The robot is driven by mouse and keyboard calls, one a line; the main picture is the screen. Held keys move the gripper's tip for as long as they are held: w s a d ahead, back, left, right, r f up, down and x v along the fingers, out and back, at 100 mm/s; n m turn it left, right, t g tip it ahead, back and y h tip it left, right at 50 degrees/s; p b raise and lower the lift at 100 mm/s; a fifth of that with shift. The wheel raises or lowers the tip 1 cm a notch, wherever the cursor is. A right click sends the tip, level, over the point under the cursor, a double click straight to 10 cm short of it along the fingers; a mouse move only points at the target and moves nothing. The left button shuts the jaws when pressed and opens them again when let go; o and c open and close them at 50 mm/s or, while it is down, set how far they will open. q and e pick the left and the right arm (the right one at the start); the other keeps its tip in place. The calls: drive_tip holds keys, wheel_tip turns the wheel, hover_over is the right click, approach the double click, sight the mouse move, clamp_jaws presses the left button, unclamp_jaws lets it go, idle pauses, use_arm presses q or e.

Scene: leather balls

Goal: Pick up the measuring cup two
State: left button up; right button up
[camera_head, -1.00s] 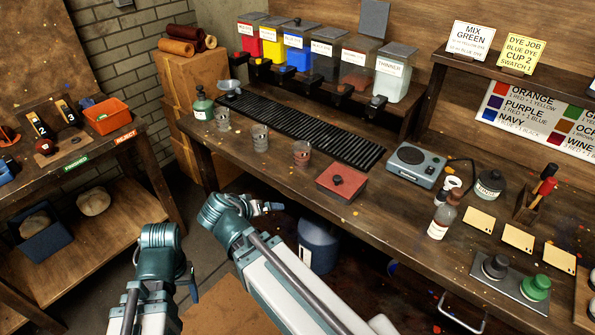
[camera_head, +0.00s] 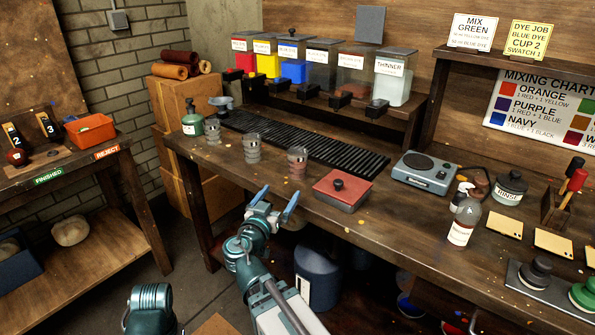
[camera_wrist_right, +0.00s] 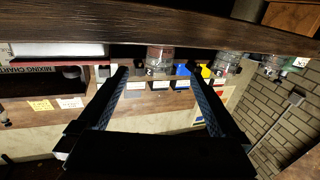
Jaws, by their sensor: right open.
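Three clear measuring cups stand in a row on the workbench: a left one (camera_head: 212,130), a middle one (camera_head: 252,148) and a right one (camera_head: 297,163). Their markings are too small to read, so I cannot tell which is cup two. My right gripper (camera_head: 276,202) is open and empty, in front of the bench edge and below the right cup. In the right wrist view, which is upside down, a cup (camera_wrist_right: 160,59) shows between the spread fingers (camera_wrist_right: 158,72), apart from them. My left gripper is out of view; only a left arm joint shows.
The bench's front edge (camera_head: 355,235) lies close to my right gripper. A red-lidded box (camera_head: 342,190) stands right of the cups. A black ribbed mat (camera_head: 300,140) lies behind them, and a green bottle (camera_head: 192,122) stands to their left. A dark bin (camera_head: 317,278) is below.

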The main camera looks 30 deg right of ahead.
sight(294, 168)
drive_tip(key=x, duration=0.8)
drive_tip(key=shift+w+d, duration=0.1)
drive_tip(key=x, duration=0.5)
drive_tip(key=shift+w+r+p, duration=0.15)
drive_tip(key=shift+r+p, duration=0.2)
drive_tip(key=c, duration=1.4)
drive_tip(key=shift+c, duration=0.2)
drive_tip(key=shift+r+p, duration=0.35)
